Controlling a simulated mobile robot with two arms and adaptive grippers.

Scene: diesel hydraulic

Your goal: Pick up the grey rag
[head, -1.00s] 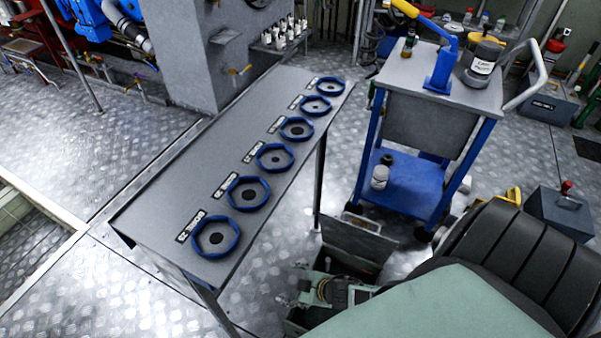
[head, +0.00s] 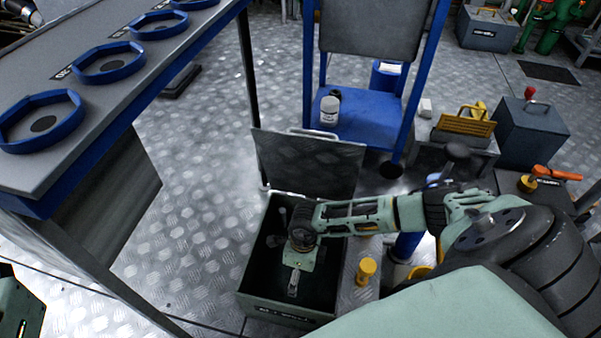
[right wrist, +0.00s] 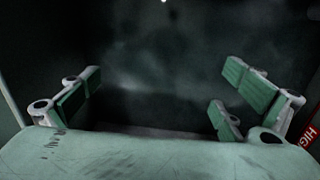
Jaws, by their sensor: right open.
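I cannot make out a grey rag in either view. My right gripper (head: 293,277) points down inside an open dark green metal box (head: 285,318) on the floor, with its lid (head: 308,165) raised at the back. In the right wrist view the right gripper (right wrist: 160,98) is open, its green-padded fingers wide apart with nothing seen between them. The space beyond is dark, with a blurred greyish patch I cannot identify. The gripper and arm hide part of the box's inside. My left gripper is not in view.
A table with blue-rimmed octagonal holders (head: 108,62) stands at left. A blue cart (head: 362,118) stands behind the box. Right of the box are a yellow-knobbed item (head: 366,268) and a dark blue box (head: 530,135). Patterned metal floor is free left of the box.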

